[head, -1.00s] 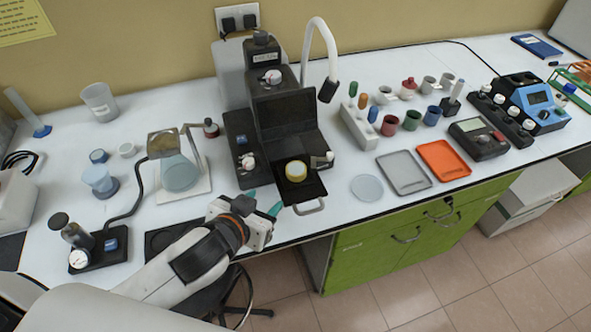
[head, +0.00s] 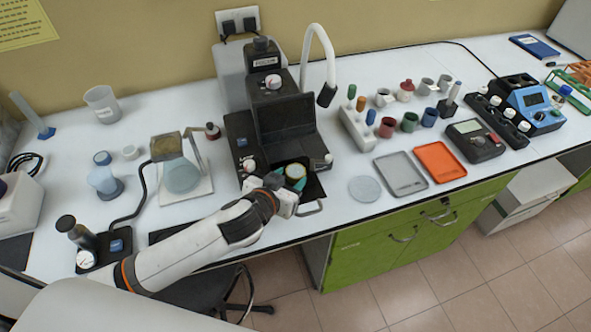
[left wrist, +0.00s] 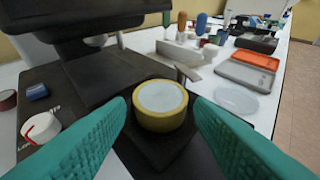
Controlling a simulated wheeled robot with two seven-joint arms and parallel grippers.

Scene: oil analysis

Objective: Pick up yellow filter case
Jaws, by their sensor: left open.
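The yellow filter case (left wrist: 160,106) is a short round ring with a pale disc on top. It sits on the dark drawer tray (left wrist: 150,152) of the black instrument. In the left wrist view it lies centred, just beyond and between the teal fingertips of my left gripper (left wrist: 160,120), which is open. In the head view the case (head: 295,171) shows beside my left gripper (head: 284,178), partly covered by it. I cannot tell whether a finger touches it. My right gripper is in neither view.
The black instrument (head: 285,120) rises right behind the tray. Its white knob (left wrist: 40,128) stands left. A round clear dish (head: 364,189), a grey tray (head: 400,174) and an orange tray (head: 440,161) lie to the right. A glass flask (head: 181,175) stands left.

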